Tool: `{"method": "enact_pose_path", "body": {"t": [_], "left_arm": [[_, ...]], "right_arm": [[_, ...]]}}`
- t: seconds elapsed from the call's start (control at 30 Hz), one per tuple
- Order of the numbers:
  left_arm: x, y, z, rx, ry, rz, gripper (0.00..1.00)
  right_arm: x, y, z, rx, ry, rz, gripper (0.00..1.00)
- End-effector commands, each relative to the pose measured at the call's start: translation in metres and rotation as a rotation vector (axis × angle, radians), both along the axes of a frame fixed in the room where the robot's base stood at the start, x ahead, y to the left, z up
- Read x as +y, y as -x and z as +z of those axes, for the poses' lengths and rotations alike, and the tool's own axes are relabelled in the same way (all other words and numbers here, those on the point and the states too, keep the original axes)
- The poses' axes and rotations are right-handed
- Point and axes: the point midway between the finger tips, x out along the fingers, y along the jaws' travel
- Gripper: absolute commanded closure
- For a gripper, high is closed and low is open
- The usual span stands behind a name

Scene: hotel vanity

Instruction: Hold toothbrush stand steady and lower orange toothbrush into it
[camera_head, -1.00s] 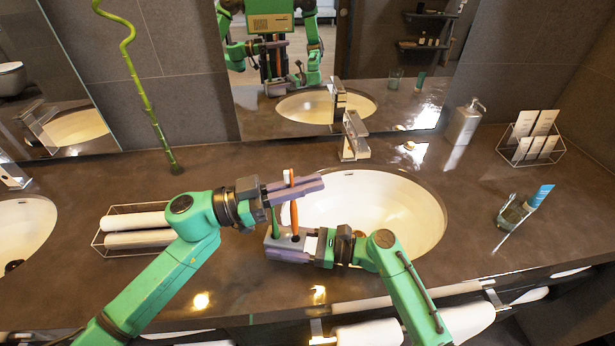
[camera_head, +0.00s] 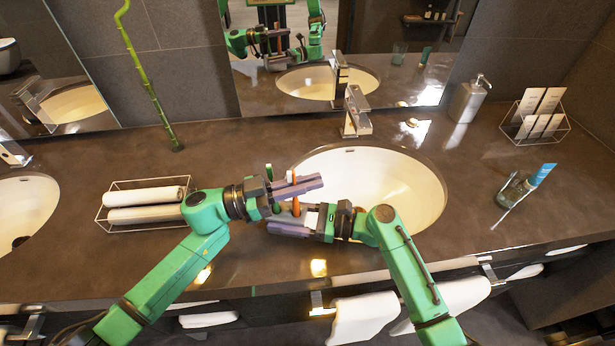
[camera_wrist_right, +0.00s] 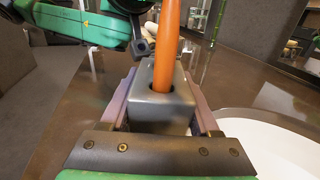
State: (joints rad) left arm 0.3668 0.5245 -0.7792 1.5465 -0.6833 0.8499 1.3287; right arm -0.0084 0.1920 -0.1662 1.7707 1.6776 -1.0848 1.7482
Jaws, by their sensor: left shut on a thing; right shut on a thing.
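The orange toothbrush (camera_head: 296,207) is upright in my left gripper (camera_head: 305,187), which is shut on it. My right gripper (camera_head: 288,223) is shut on the dark grey toothbrush stand, just below and in front of the left gripper. In the right wrist view the stand (camera_wrist_right: 160,112) sits between the jaws, with an opening in its top. The lower end of the orange handle (camera_wrist_right: 166,45) shows at this opening and appears to be inside it; the depth is hidden.
The sink basin (camera_head: 400,190) lies right behind the grippers, with a faucet (camera_head: 354,112) at its back. A wire tray with rolled towels (camera_head: 145,205) is on the left. A glass with a blue tube (camera_head: 515,188) stands right. The counter's front edge is near.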

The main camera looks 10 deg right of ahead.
Motion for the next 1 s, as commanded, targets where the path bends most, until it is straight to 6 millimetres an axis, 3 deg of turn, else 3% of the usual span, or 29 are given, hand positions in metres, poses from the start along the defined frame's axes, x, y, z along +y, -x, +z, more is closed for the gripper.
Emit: {"method": "enact_pose_path", "body": {"t": [0.2,0.23,0.3,0.63,1.0], "left_arm": [[0.0,0.0,0.0,0.0,0.001,-0.001,1.0],[0.0,0.0,0.0,0.0,0.001,-0.001,0.81],[0.0,0.0,0.0,-0.001,0.001,-0.001,0.57],[0.01,0.0,-0.002,0.0,-0.001,0.003,0.57],[0.101,0.009,-0.015,0.002,-0.005,0.006,0.57]], "right_arm": [[0.0,0.0,0.0,0.0,0.001,0.0,1.0],[0.0,0.0,0.0,0.0,0.001,0.0,1.0],[0.0,0.0,0.0,0.0,0.001,0.0,1.0],[0.0,0.001,0.0,0.0,0.001,0.002,1.0],[0.0,0.001,-0.001,0.0,0.001,0.003,1.0]]}}
